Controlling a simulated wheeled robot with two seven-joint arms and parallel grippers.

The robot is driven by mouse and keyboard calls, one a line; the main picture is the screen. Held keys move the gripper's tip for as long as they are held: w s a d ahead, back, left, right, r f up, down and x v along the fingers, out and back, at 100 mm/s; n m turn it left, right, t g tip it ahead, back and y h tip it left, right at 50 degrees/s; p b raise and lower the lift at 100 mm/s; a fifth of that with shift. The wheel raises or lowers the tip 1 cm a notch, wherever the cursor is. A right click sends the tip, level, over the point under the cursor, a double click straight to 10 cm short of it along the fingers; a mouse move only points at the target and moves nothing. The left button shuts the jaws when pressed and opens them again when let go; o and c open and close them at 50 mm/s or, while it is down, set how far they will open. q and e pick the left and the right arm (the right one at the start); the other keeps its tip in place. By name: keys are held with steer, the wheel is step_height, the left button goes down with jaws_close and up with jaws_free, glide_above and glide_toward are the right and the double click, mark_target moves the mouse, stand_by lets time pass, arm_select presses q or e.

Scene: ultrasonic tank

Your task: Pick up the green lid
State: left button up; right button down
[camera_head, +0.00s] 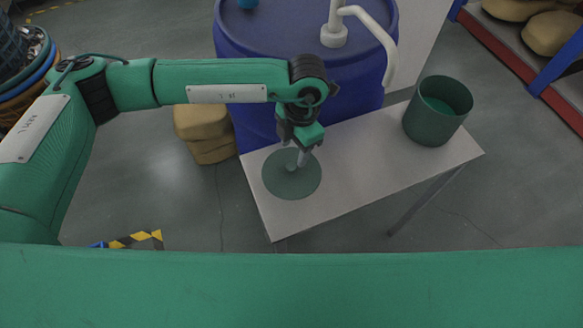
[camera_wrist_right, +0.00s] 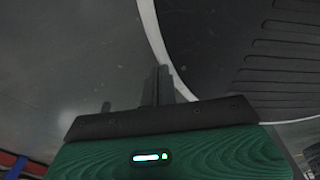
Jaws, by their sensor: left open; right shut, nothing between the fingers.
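The round green lid (camera_head: 290,187) lies flat on the left part of the white table (camera_head: 370,165) in the head view. My left gripper (camera_head: 298,162) is open and points down over the middle of the lid, at its small knob. The fingers hide part of the knob, and I cannot tell whether they touch it. The dark green pot (camera_head: 428,127) stands upright and open at the right end of the table. My right gripper (camera_wrist_right: 160,85) is shut and empty in the right wrist view; it is not seen in the head view.
A large blue barrel (camera_head: 310,75) with a white pump (camera_head: 335,35) stands just behind the table. Tan sacks (camera_head: 207,150) lie left of it, and a shelf (camera_head: 525,55) with more sacks is at the far right. The table between lid and pot is clear.

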mark_target(291, 165)
arm_select(q)
steer(key=shift+s+a+f+p, duration=0.15)
steer(key=shift+f+p, duration=0.2)
steer(key=shift+f, duration=0.4)
steer(key=f, duration=0.1)
steer(key=f+p, duration=0.1)
steer(key=f, duration=0.1)
steer(key=shift+s+a+f, duration=0.15)
steer(key=shift+s+f, duration=0.1)
steer(key=shift+f, duration=0.35)
jaws_close()
arm_select(e)
steer(key=s, duration=0.2)
steer(key=shift+s+d+r, duration=0.2)
steer(key=shift+s+r, duration=0.15)
arm_select(q)
steer(key=shift+r, duration=0.15)
